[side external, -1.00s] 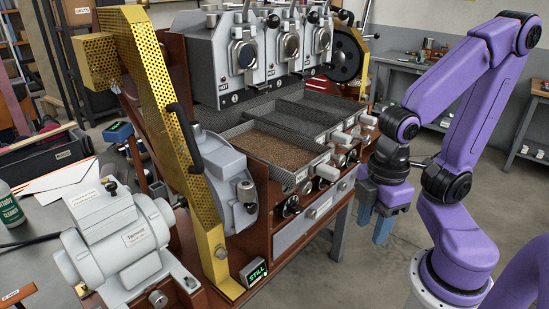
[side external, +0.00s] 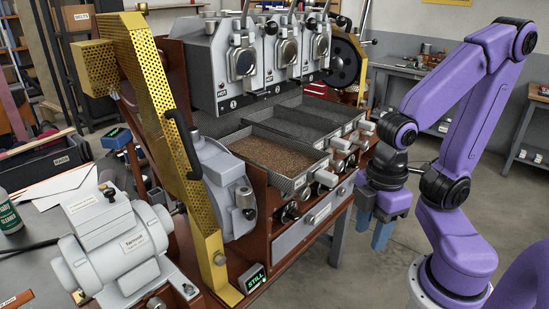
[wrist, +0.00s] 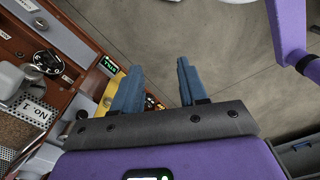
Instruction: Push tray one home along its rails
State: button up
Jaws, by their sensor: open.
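In the wrist view, part of a mesh tray (wrist: 14,130) shows at the left edge. My gripper (side external: 372,235) hangs right of the trays, fingers down, below handle height and clear of the frame. In the wrist view its blue fingers (wrist: 158,75) are apart, with nothing between them.
Two dark trays (side external: 318,118) sit behind the bean tray, with handles outward. Knobs (side external: 290,213) and a grey drawer (side external: 305,228) are below. A yellow perforated guard (side external: 165,130) stands left. Open floor (side external: 400,270) lies around my gripper.

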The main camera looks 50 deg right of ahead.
jog(key=c, duration=0.5)
jog(key=shift+w+d+f+m, duration=0.1)
jog(key=shift+w+d+m, duration=0.05)
jog(key=shift+m, duration=0.15)
grip_shut()
jog(key=w+d+f+m+g+y, duration=0.1)
jog(key=w+d+f+m+g, duration=0.15)
jog(key=d+m, duration=0.5)
jog(key=w+d+f+m+g, duration=0.1)
jog(key=w+d+m+g, duration=0.25)
jog(key=m, duration=0.75)
jog(key=s+d+m+t+y, duration=0.2)
jog(key=d+m+t+y, duration=0.3)
jog(key=m, duration=0.8)
jog(key=s+d+m+t+y, duration=0.2)
jog(key=m+y, duration=0.6)
jog(key=m, duration=0.5)
jog(key=m+t+h, duration=0.2)
jog(key=m+t, duration=1)
jog(key=m, duration=0.1)
send_near(336, 183)
jog(key=shift+n, duration=0.25)
jog(key=shift+x, duration=2.9)
